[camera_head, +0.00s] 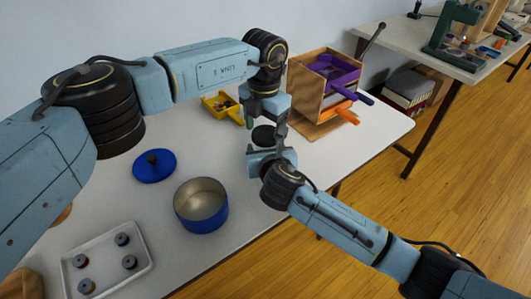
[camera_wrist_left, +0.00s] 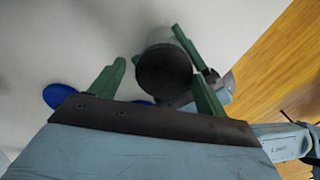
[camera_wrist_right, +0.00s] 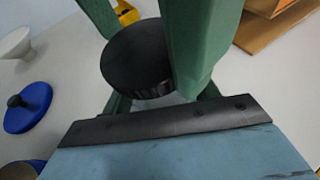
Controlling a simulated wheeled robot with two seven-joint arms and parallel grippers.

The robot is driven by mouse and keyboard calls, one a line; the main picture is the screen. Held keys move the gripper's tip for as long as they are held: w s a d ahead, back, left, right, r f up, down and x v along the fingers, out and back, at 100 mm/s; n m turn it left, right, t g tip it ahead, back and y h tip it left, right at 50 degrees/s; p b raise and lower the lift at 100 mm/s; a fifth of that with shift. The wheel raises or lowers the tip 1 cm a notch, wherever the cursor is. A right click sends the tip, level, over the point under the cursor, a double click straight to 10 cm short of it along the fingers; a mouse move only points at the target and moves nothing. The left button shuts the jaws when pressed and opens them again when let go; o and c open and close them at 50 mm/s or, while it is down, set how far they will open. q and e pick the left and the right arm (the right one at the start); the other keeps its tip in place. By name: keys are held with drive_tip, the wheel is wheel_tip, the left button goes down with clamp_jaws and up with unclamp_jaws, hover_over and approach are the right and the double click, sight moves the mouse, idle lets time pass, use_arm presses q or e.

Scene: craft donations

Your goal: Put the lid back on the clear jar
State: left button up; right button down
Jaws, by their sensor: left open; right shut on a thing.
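The black lid (camera_head: 263,135) is level between my two grippers in the head view. In the left wrist view the lid (camera_wrist_left: 164,72) sits over the end of the clear jar (camera_wrist_left: 158,38); I cannot tell whether it is fully seated. The lid (camera_wrist_right: 138,62) also shows its ribbed edge in the right wrist view. The jar is mostly hidden in the head view. My left gripper (camera_head: 266,121) is open, pointing down, its fingers on either side of the lid. My right gripper (camera_head: 267,148) is shut on the jar below the lid.
A blue pot (camera_head: 201,222), its blue lid (camera_head: 154,167) and a white tray (camera_head: 71,262) with several small pieces stand left of my grippers. A yellow tray (camera_head: 222,111) and a wooden drawer unit (camera_head: 306,105) stand behind. The table's right end is clear.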

use_arm(q)
drive_tip(key=shift+s+d, duration=0.3)
drive_tip(key=shift+d, duration=0.1)
drive_tip(key=shift+r, duration=0.25)
wheel_tip(320, 180, up, 4)
drive_tip(key=shift+w+a, duration=0.1)
drive_tip(key=shift+a, duration=0.05)
use_arm(e)
drive_tip(key=shift+f, duration=0.1)
use_arm(q)
drive_tip(key=shift+c, duration=0.2)
drive_tip(key=shift+r, duration=0.15)
drive_tip(key=shift+c, duration=1.1)
drive_tip(key=shift+r+n, duration=0.9)
drive_tip(key=shift+r, duration=0.7)
